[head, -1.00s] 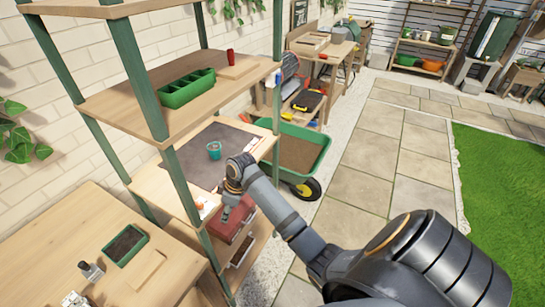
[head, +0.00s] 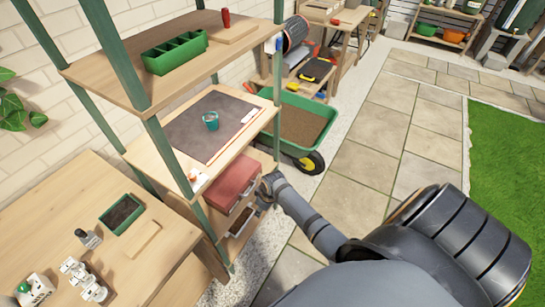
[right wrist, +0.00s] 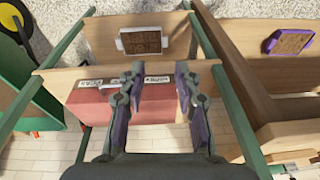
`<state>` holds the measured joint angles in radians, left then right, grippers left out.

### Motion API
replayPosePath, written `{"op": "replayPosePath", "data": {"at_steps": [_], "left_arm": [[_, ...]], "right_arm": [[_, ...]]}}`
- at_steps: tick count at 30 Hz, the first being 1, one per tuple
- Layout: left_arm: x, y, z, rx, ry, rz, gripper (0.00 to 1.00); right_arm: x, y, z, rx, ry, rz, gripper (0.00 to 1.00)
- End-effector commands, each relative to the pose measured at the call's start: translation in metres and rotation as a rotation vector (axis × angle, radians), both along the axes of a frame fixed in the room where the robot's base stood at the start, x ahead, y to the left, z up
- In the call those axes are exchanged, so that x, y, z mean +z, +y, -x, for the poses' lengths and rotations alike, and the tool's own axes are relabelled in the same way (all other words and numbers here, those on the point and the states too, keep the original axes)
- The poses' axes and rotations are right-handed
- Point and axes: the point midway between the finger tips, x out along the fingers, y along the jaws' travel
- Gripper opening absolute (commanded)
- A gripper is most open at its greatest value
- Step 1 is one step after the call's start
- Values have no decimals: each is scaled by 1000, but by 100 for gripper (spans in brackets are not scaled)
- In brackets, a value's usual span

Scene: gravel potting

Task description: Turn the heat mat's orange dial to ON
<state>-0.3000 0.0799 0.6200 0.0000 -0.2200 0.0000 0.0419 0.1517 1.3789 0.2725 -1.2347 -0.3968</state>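The dark heat mat (head: 190,135) lies on the middle shelf of the rack in the head view, with a teal pot (head: 211,121) on it. A small white piece with an orange-red spot (head: 197,180) sits at the near left corner of that shelf; it is too small to tell the dial's setting. My right gripper (head: 266,190) is low at the front of the rack, beside a red box (head: 233,184) under the mat's shelf. In the right wrist view my right gripper (right wrist: 158,92) is open and empty, fingers towards the labelled red box (right wrist: 110,104). My left gripper is out of view.
The rack's green post (head: 168,155) stands left of the right gripper. A green seed tray (head: 175,53) is on the upper shelf. A bench (head: 160,215) fills the lower left. A green wheelbarrow (head: 320,108) stands behind; paving (head: 375,150) at right is clear.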

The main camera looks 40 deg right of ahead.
Motion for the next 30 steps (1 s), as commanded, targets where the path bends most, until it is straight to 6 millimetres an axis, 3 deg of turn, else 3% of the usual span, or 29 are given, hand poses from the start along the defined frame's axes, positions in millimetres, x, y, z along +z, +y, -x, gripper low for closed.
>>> {"op": "replayPosePath", "data": {"at_steps": [8, 25, 28, 30], "left_arm": [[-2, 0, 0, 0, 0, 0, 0], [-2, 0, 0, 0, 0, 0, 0], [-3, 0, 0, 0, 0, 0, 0], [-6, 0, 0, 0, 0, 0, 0]], "right_arm": [[-24, -4, 13, -34, 8, 10, 33], [-26, -4, 14, -37, 9, 12, 33], [-46, -7, 28, -60, 21, 19, 33], [-79, -12, 52, -100, 37, 35, 33]]}}
